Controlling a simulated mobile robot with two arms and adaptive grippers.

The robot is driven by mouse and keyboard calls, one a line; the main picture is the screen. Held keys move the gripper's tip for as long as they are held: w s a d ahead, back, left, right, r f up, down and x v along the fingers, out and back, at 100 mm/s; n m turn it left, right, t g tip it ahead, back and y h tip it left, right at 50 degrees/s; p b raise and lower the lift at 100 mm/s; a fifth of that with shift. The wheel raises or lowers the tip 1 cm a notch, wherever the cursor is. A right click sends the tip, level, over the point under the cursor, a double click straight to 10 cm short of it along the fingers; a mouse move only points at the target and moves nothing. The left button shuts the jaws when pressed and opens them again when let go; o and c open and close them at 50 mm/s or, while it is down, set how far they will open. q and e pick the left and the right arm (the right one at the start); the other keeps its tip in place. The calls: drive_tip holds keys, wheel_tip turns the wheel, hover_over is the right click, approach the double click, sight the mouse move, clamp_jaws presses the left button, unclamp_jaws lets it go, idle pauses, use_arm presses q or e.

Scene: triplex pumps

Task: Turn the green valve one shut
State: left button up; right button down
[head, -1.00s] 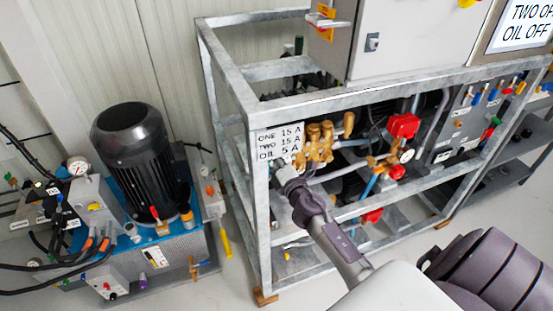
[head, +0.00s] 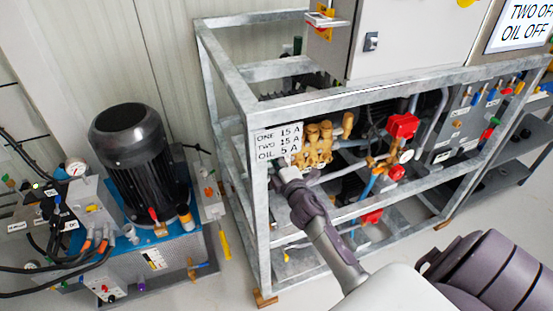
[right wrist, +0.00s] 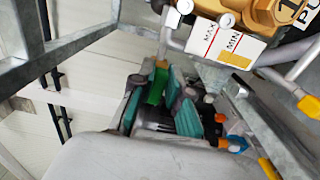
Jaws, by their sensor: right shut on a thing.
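In the right wrist view, my right gripper (right wrist: 162,92) has its teal-padded fingers closed around a bright green valve handle (right wrist: 157,84). The handle shows between the pads, and its lower part is hidden by the fingers. In the head view, my right gripper (head: 283,172) reaches to the near left corner of the galvanized frame, just below the card with amp readings. The green handle is hidden there by the gripper. I cannot tell its exact turn angle. My left gripper is out of view.
Frame bars (head: 262,215) stand close beside the gripper. A brass pump head (head: 318,145) sits just right of it, and a MAX/MIN label (right wrist: 228,42) shows near the fingers. A black motor (head: 130,155) on a blue-topped unit stands left. Some floor between is free.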

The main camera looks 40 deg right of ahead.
drive_tip(key=shift+f, duration=0.1)
drive_tip(key=c, duration=1.1)
unclamp_jaws()
drive_tip(key=shift+c, duration=0.2)
drive_tip(key=v, duration=1.2)
